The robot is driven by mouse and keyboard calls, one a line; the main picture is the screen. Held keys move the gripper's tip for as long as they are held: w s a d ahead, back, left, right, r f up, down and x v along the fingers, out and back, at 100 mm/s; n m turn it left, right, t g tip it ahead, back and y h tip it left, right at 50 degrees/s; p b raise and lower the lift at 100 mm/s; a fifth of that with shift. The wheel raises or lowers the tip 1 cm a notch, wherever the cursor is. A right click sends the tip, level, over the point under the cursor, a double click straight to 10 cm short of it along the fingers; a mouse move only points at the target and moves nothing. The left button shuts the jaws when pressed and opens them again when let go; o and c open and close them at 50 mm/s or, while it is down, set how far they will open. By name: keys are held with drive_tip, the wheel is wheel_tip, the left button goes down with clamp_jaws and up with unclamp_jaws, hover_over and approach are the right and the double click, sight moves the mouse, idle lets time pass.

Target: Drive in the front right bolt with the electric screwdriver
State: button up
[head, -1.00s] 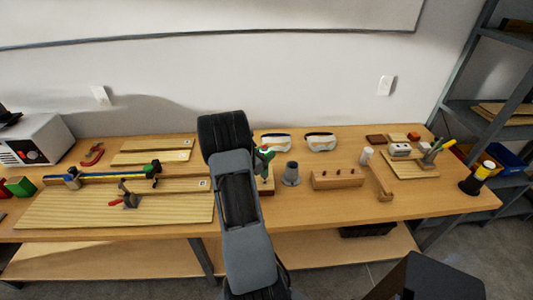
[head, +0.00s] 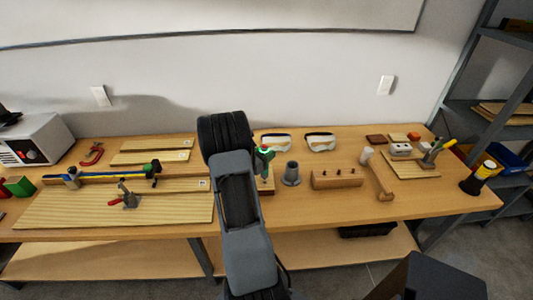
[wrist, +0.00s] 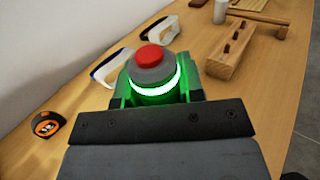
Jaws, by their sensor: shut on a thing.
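The electric screwdriver (head: 264,158) is green, with a red button on top and a bright green glowing ring. It is upright in my gripper, and its top shows large in the wrist view (wrist: 152,70). My gripper (wrist: 155,103) is shut on it; in the head view my arm hides most of the gripper. A wooden piece (head: 268,186) lies below the screwdriver, partly behind my arm. The front right bolt and the screwdriver's tip are hidden, so I cannot tell whether they touch.
A grey holder (head: 291,175) and a wooden block with several pegs (head: 337,179) stand close on the right. Safety goggles (head: 320,142) lie behind. An orange and black tape measure (wrist: 47,124) shows in the wrist view. Long boards (head: 110,210) cover the bench's left side.

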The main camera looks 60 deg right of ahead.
sight(266, 145)
drive_tip(key=shift+r+p, duration=1.75)
drive_tip(key=shift+r, duration=1.2)
